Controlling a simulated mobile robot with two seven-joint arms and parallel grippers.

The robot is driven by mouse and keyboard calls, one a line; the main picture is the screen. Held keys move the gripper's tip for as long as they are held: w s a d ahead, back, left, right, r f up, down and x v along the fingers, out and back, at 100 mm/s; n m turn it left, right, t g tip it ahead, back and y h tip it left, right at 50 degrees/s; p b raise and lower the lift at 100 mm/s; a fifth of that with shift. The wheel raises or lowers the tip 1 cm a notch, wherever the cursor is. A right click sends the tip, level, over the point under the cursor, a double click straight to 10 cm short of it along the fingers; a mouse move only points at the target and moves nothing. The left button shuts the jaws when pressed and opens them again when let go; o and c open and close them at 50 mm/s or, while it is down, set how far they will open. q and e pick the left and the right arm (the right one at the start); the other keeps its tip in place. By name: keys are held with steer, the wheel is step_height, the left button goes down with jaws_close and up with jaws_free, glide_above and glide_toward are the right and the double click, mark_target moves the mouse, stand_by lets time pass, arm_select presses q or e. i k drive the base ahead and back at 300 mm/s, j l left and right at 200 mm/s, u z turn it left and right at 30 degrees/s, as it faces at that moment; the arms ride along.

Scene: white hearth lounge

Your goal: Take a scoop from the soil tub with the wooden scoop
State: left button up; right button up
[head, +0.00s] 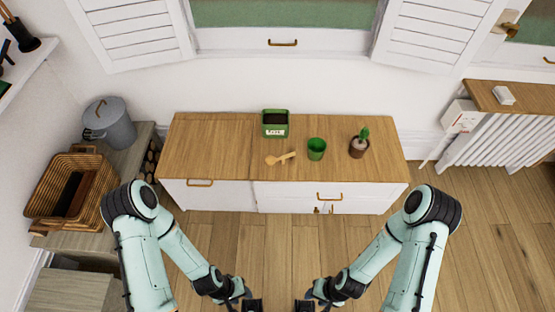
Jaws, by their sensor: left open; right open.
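The soil tub (275,124) is a green box with dark soil and a white label, standing at the back of the wooden-topped cabinet. The wooden scoop (278,158) lies on the cabinet top in front of it, its handle pointing right. My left gripper (253,305) and my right gripper (305,305) are at the bottom edge of the head view, partly cut off. Both are open, in front of the cabinet and well apart from the scoop and tub.
A green pot (316,149) stands right of the scoop, and a potted cactus (358,146) further right. The cabinet top (210,150) is bare on its left. A wicker basket (52,190) and grey bucket (110,124) stand at the left. Open floor lies before the cabinet.

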mark_target(269, 161)
steer(key=i+j, duration=0.2)
steer(key=j, duration=0.15)
steer(key=i+j, duration=0.25)
steer(key=i+j+z, duration=0.1)
steer(key=j, duration=0.3)
steer(key=i+j, duration=0.5)
steer(key=j, duration=0.25)
steer(key=l+z, duration=0.05)
